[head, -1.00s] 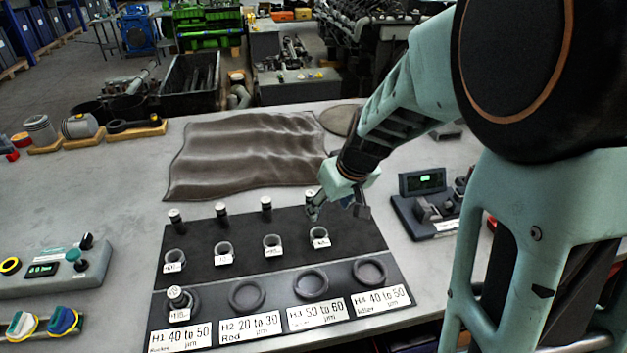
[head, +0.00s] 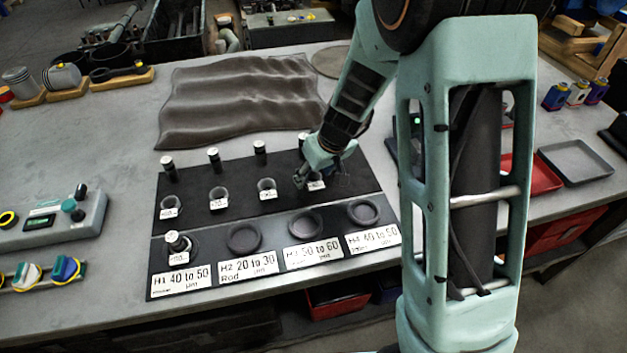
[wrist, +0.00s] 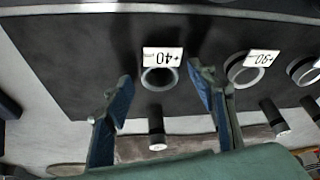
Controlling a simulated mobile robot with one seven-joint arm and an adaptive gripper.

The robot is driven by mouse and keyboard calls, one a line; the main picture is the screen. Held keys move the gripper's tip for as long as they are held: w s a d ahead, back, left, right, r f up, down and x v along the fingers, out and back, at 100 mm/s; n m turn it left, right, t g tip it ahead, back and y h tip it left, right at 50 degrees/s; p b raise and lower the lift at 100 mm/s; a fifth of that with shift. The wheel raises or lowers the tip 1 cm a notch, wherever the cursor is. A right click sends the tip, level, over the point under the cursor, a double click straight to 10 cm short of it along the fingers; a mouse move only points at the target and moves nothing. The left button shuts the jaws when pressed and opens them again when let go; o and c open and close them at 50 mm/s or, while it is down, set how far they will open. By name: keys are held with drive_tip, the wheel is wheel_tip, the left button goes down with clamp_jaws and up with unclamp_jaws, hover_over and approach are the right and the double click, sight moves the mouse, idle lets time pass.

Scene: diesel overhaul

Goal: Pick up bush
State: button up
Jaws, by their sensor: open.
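Several grey ring-shaped bushes with white tags stand in a row on the black mat (head: 240,205). Three show clearly in the head view: the left bush (head: 169,212), the second bush (head: 218,204) and the third bush (head: 267,195). The rightmost is mostly hidden by my gripper (head: 318,177). In the wrist view, a bush tagged +40 (wrist: 159,84) lies between the spread blue fingertips of my open gripper (wrist: 160,80), with a gap on both sides. A bush tagged +30 (wrist: 240,75) is to its right, with another bush (wrist: 303,72) at the edge.
Upright dark pins with pale tops, such as the left pin (head: 168,166), stand behind the bushes. Larger ring seats, such as the H2 seat (head: 243,238), lie in front. A dark cloth (head: 235,100) lies behind; a control box (head: 55,220) stands left.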

drive_tip(key=shift+w+a+f, duration=0.1)
drive_tip(key=shift+w+f, duration=0.1)
drive_tip(key=shift+f, duration=0.3)
drive_tip(key=c, duration=1.2)
drive_tip(key=shift+r, duration=0.15)
drive_tip(key=shift+c, duration=0.2)
drive_tip(key=shift+r+p, duration=0.5)
drive_tip(key=shift+r, duration=0.05)
drive_tip(key=v, duration=0.1)
drive_tip(key=p+v, duration=0.2)
drive_tip(key=shift+a+r, duration=0.25)
drive_tip(key=s+d+r+p, duration=0.2)
drive_tip(key=s+r, duration=0.6)
drive_tip(key=s, duration=0.4)
drive_tip(key=shift+s+d+p, duration=0.15)
drive_tip(key=shift+s+p, duration=0.2)
drive_tip(key=shift+s, duration=0.05)
